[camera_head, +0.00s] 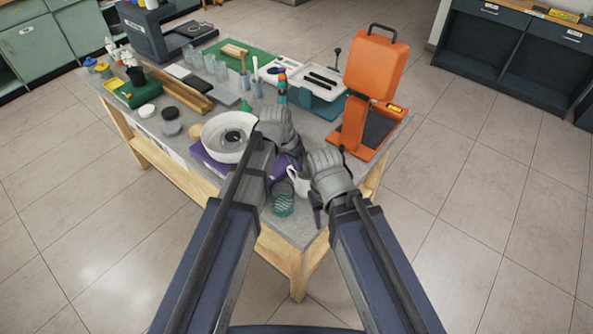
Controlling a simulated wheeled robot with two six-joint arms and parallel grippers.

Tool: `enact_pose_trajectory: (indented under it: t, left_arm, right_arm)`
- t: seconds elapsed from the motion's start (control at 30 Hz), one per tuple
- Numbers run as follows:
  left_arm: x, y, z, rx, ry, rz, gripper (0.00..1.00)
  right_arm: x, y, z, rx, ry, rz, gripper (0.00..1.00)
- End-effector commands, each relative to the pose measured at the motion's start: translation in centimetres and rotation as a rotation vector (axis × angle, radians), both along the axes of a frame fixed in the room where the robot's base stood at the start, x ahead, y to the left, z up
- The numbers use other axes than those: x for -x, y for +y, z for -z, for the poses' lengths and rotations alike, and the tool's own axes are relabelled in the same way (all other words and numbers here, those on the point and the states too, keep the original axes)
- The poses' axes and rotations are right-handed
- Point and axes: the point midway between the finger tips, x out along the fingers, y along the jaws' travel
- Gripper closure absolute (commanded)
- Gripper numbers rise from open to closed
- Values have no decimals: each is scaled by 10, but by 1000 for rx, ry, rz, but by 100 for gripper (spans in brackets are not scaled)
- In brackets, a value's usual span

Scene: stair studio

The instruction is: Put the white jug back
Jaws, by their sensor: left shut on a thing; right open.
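The white jug (299,183) stands near the front corner of the table (298,230), partly covered by my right gripper. My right gripper (326,180) is open, just right of the jug; whether it touches the jug cannot be told. My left gripper (279,140) is above and left of the jug. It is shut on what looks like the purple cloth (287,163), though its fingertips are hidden.
A green ribbed tumbler (283,204) stands close in front of the jug. An orange machine (373,66) stands at the right. A multicoloured upright thing (282,88) shows beyond my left gripper. Glasses, trays and jars crowd the back and left.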

Motion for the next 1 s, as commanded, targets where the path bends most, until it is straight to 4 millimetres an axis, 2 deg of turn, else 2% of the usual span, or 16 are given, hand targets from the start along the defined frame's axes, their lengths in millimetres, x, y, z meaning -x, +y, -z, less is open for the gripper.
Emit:
enact_pose_trajectory:
  t: [0.03, 0.27, 0.43, 0.47, 0.5, 0.7, 1.0]
  left_arm:
    - [0, 0, 5, 0, 0, 0, 100]
    - [0, 0, 3, 0, 0, 0, 100]
    - [0, 0, 8, 0, 0, 0, 100]
    - [0, 0, 6, 0, 0, 0, 91]
    - [0, 0, 6, 0, 0, 0, 86]
    - [0, 0, 6, 0, 0, 0, 64]
    - [0, 0, 5, 0, 0, 0, 64]
  right_arm:
    - [0, 0, 6, 0, 0, 0, 50]
    - [0, 0, 3, 0, 0, 0, 50]
    - [0, 0, 8, 0, 0, 0, 50]
    - [0, 0, 6, 0, 0, 0, 50]
    - [0, 0, 6, 0, 0, 0, 50]
    - [0, 0, 6, 0, 0, 0, 50]
    - [0, 0, 5, 0, 0, 0, 50]
